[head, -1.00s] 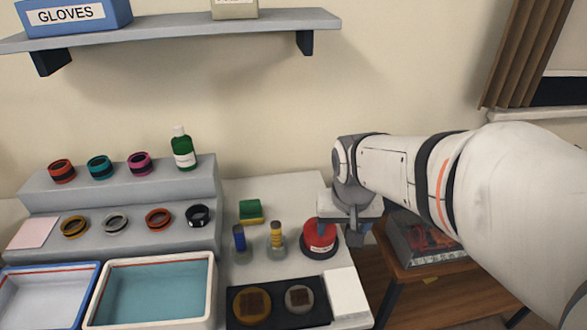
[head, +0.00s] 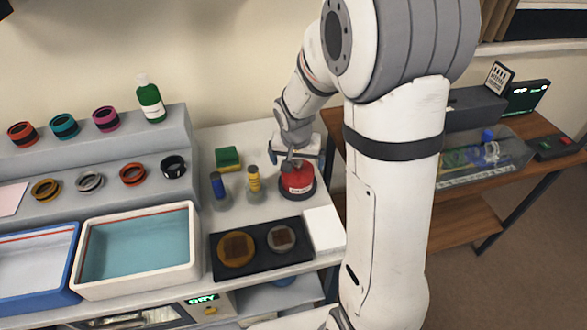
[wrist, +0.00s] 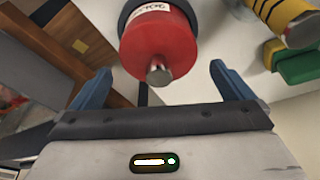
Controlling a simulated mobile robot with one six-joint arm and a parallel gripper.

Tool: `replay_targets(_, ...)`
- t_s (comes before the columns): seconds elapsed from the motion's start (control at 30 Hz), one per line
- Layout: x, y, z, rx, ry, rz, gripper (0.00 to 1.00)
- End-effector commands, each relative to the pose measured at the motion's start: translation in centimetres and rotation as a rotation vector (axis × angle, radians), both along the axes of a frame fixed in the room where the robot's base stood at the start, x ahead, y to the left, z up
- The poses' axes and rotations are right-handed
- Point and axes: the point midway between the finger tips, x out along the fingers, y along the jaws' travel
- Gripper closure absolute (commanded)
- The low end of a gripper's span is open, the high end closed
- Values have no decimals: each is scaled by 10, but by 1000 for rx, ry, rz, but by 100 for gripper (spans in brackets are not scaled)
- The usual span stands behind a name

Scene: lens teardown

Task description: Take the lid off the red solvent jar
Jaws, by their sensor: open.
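The red solvent jar (head: 298,181) stands upright on the bench, on a dark round base, to the right of two small bottles. In the wrist view the red jar (wrist: 158,42) shows with a white label and a metal knob (wrist: 159,75) on its top. My gripper (wrist: 155,88) is open, its two blue fingers on either side of the knob's line and apart from it. In the head view my gripper (head: 297,158) is just above and behind the jar, partly hiding its top. Whether the knob belongs to a separate lid I cannot tell.
A black tray (head: 226,263) with two round parts and a white block (head: 323,229) are in front.

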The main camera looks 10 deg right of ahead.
Motion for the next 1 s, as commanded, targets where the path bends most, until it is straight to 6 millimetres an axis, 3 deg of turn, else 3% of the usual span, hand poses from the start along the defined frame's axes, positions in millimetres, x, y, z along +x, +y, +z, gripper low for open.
replay_targets(0.13, 3, -2, -14, 0, 2, -1, 0)
replay_targets(0.37, 3, -2, -16, 1, 1, -1, 0)
replay_targets(0.87, 4, -3, -15, 0, 0, -2, 39)
replay_targets(1.0, 4, -3, -15, 0, 0, -2, 39)
